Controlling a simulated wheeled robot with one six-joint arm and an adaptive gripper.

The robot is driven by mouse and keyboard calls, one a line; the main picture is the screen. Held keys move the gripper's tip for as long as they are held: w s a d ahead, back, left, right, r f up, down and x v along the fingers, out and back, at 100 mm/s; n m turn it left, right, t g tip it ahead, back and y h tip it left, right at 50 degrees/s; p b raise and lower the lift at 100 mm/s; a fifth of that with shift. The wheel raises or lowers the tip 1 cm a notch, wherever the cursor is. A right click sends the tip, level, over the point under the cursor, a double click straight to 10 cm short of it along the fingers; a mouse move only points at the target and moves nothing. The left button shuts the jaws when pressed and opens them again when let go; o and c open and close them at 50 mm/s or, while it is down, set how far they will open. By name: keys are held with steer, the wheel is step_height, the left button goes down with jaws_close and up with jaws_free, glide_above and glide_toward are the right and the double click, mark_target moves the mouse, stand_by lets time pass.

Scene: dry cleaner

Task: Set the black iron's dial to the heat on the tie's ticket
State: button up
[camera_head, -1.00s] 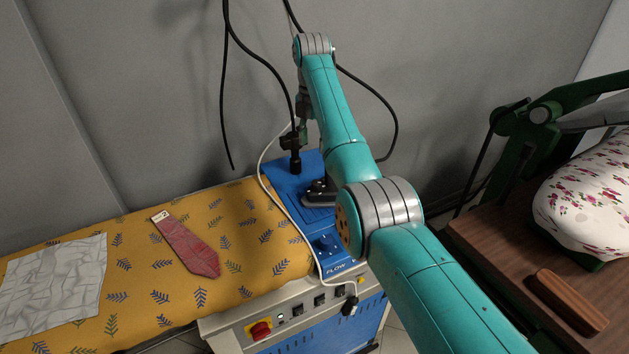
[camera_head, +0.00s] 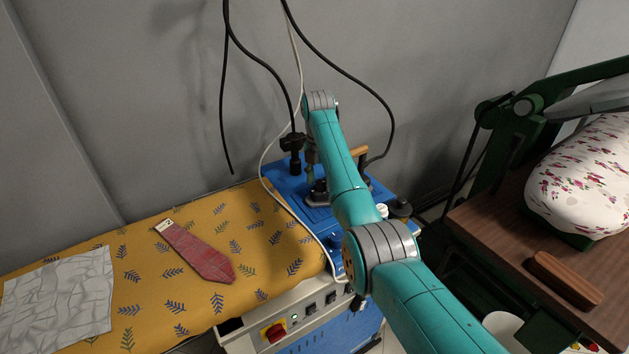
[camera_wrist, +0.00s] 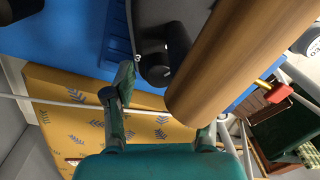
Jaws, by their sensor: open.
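The black iron (camera_head: 317,197) stands on the blue unit, mostly hidden by my arm. A wooden handle (camera_head: 358,152) shows beyond the arm. In the wrist view a wooden handle (camera_wrist: 240,50) crosses close to the camera, beside a short black knob-like part (camera_wrist: 157,62); I cannot tell whether that is the dial, and no setting is readable. My gripper (camera_wrist: 170,102) is open, its left finger just below the black part, its right finger partly behind the handle. The red tie (camera_head: 203,252) lies on the yellow board, its pale ticket (camera_head: 163,225) too small to read.
The blue unit (camera_head: 283,186) adjoins the yellow ironing board (camera_head: 100,262), where a wrinkled grey cloth (camera_head: 60,300) lies. Black cables (camera_head: 262,60) and a pale cord hang near my arm. A brown table (camera_head: 500,225) with a floral press pad (camera_head: 590,185) stands right.

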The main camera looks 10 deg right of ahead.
jaws_close()
steer(key=shift+m, duration=0.4)
steer(key=m, duration=0.3)
steer(key=shift+m, duration=2.7)
